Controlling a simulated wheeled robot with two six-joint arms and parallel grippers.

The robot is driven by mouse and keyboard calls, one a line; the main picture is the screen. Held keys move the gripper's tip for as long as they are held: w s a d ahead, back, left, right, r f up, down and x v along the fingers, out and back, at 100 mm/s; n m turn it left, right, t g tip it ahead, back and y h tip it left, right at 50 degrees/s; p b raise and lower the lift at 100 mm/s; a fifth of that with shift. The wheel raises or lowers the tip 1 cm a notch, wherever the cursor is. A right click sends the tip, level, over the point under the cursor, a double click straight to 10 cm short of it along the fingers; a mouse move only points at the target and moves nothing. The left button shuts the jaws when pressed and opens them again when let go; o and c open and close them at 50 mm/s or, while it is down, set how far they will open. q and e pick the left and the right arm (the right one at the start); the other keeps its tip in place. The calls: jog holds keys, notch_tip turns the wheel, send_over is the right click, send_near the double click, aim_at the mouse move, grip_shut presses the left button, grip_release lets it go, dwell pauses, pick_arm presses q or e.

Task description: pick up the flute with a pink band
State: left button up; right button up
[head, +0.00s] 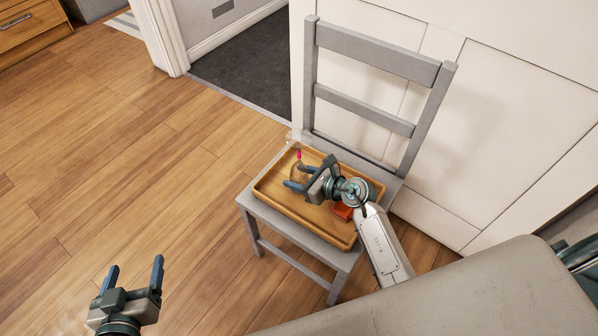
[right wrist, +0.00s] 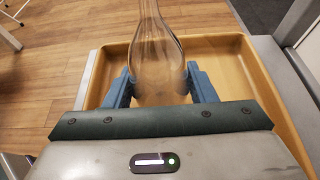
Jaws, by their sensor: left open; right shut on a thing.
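The flute is clear glass, and its pink band (head: 299,154) shows just beyond my right gripper in the head view. My right gripper (head: 297,177) is over the wooden tray (head: 262,190) and shut on the flute. In the right wrist view the clear flute (right wrist: 158,55) stands between the two blue fingers, its wider part at the fingers and its narrower part running up out of view. The pink band does not show there. I cannot tell whether the flute touches the tray. My left gripper (head: 134,272) is open and empty above the floor at lower left.
The tray rests on the seat of a grey chair (head: 375,55), whose back stands against white panelling (head: 520,110). A small red thing (head: 342,211) lies in the tray beside my right gripper. The wooden floor (head: 130,150) at left is clear.

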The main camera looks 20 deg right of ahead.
aim_at(300, 175)
notch_tip(300, 175, up, 3)
jog(key=shift+r+p, duration=0.2)
jog(key=shift+p, duration=0.35)
jog(key=shift+s+a, duration=0.35)
jog(key=shift+s, duration=0.4)
pick_arm(q)
jog(key=s+f+g+p, duration=0.1)
jog(key=s+f+g, duration=0.4)
jog(key=s, duration=0.1)
jog(key=shift+d+f+g, duration=0.15)
jog(key=shift+d+g, duration=0.05)
jog(key=shift+g, duration=0.1)
pick_arm(e)
jog(key=s+a, duration=0.1)
jog(key=s, duration=0.3)
jog(key=s+a+r, duration=0.1)
jog(key=s+a, duration=0.1)
jog(key=s, duration=0.2)
jog(key=s+a, duration=0.2)
jog(key=s, duration=0.3)
jog(key=shift+s+a+r, duration=0.1)
jog(key=shift+a+r, duration=0.1)
jog(key=shift+a, duration=0.05)
jog(key=shift+c, duration=0.2)
